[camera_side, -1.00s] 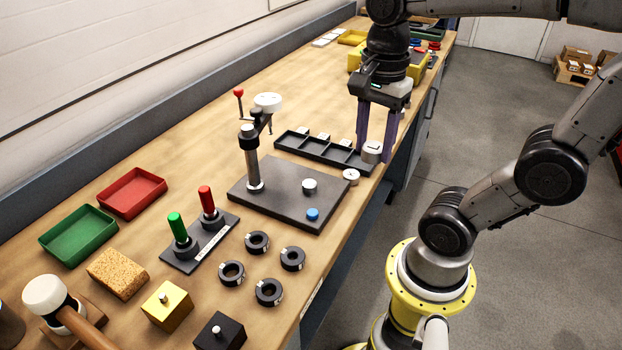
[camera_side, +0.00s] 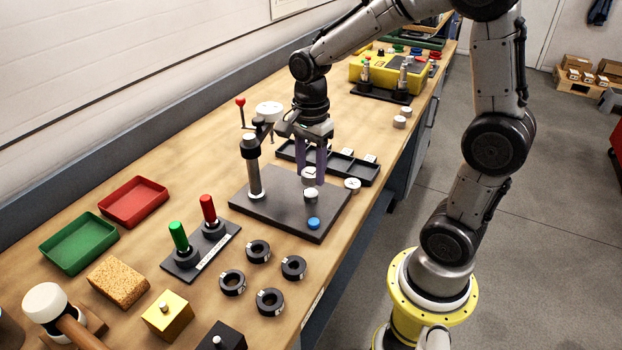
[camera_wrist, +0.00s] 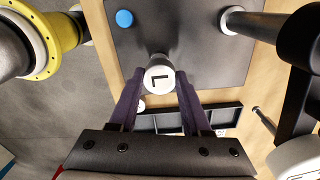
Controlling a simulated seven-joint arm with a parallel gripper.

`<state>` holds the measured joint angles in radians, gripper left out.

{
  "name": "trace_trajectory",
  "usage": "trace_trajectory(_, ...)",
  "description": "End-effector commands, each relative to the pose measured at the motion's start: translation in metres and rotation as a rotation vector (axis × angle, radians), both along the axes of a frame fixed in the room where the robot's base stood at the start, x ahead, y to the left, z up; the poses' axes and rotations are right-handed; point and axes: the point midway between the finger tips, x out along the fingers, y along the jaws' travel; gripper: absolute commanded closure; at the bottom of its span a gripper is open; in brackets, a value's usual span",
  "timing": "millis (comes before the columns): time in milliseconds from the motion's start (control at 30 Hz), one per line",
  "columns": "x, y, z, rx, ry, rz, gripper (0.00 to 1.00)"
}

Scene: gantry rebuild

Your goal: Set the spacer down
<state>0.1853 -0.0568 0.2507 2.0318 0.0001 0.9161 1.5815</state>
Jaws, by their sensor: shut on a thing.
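My gripper (camera_side: 311,172) is over the dark base plate (camera_side: 270,207) of the small press. Its purple fingers are shut on a short pale cylinder, the spacer (camera_side: 309,175). In the wrist view the spacer (camera_wrist: 160,79) sits between the fingertips (camera_wrist: 160,88), with a dark L-shaped mark on its white top. A second pale cylinder (camera_side: 311,194) stands on the plate close by and lower in the side view. I cannot tell how large the gap between them is. The blue knob (camera_side: 313,223) is on the plate's near corner.
The press column (camera_side: 254,172) stands left of my gripper, its head and red-tipped lever close by. A black compartment tray (camera_side: 365,172) lies behind. A white disc (camera_side: 352,184) sits by the tray's near end. Several black rings (camera_side: 258,250) lie in front of the plate.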

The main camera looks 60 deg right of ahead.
Motion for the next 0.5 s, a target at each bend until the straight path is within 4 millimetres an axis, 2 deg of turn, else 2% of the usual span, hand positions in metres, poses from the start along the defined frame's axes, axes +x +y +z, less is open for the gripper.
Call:
trace_trajectory(100,-0.001,0.000,-0.019,0.001,0.004,0.000,1.00)
trace_trajectory(200,-0.001,0.000,-0.027,0.001,0.003,0.000,1.00)
trace_trajectory(500,-0.001,0.000,-0.029,0.000,0.000,0.000,1.00)
